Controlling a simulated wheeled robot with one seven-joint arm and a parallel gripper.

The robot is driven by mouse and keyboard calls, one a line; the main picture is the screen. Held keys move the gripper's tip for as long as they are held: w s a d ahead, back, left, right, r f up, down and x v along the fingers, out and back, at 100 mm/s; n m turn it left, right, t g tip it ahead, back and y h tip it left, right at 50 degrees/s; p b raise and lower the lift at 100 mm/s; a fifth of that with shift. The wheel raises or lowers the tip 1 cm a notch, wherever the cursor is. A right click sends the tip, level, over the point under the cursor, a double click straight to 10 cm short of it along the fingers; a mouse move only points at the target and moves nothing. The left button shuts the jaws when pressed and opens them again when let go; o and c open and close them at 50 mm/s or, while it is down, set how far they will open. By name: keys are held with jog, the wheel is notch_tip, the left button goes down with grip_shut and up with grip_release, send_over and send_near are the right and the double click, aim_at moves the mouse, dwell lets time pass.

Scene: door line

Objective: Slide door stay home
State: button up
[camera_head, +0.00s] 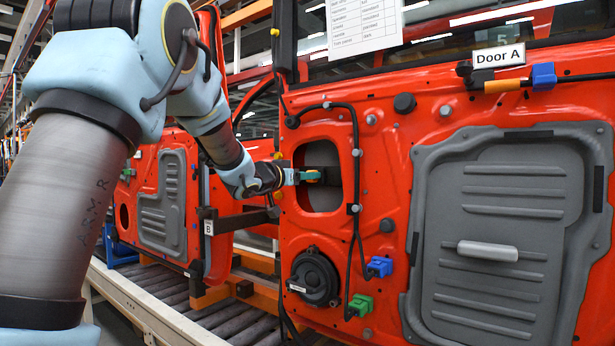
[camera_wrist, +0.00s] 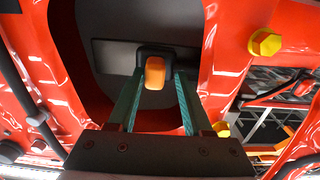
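The door stay shows in the wrist view as a dark block with an orange tip (camera_wrist: 155,73), in front of a grey bar inside the opening of the red door marked Door A (camera_head: 400,190). In the head view its dark end (camera_head: 325,175) shows in that opening. My gripper (camera_head: 303,176) reaches in at the opening's left edge. In the wrist view its two teal fingers (camera_wrist: 158,85) stand on either side of the orange tip, with gaps beside it. The gripper looks open. Contact with the dark block behind the tip cannot be told.
The opening's red rim surrounds my fingers closely. Yellow bolts (camera_wrist: 265,43) stick out on the right in the wrist view. A black cable (camera_head: 355,140) runs right of the opening. A second red door (camera_head: 160,200) stands behind on the roller conveyor (camera_head: 180,300).

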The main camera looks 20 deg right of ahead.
jog(key=shift+o, duration=0.6)
jog(key=b+v, duration=0.3)
jog(key=v, duration=0.7)
jog(key=shift+s+a, duration=0.2)
jog(key=shift+a, duration=0.15)
jog(key=w+a+f+n+t+y, duration=0.25)
jog(key=a+f+n+y, duration=0.75)
jog(key=a+f, duration=0.95)
jog(key=s+a+f+g+y, duration=0.2)
jog(key=s+a+f+g, duration=0.3)
jog(key=s+f, duration=0.3)
jog(key=s+a+f+n+g+y, duration=0.1)
jog(key=s+a+f+g+y, duration=0.2)
jog(key=s+a+f, duration=0.5)
jog(key=s+g, duration=0.1)
jog(key=s, duration=0.3)
jog(key=shift+s+a+g+y, duration=0.2)
jog(key=shift+s+g+y, duration=0.05)
jog(key=shift+g+y, duration=0.1)
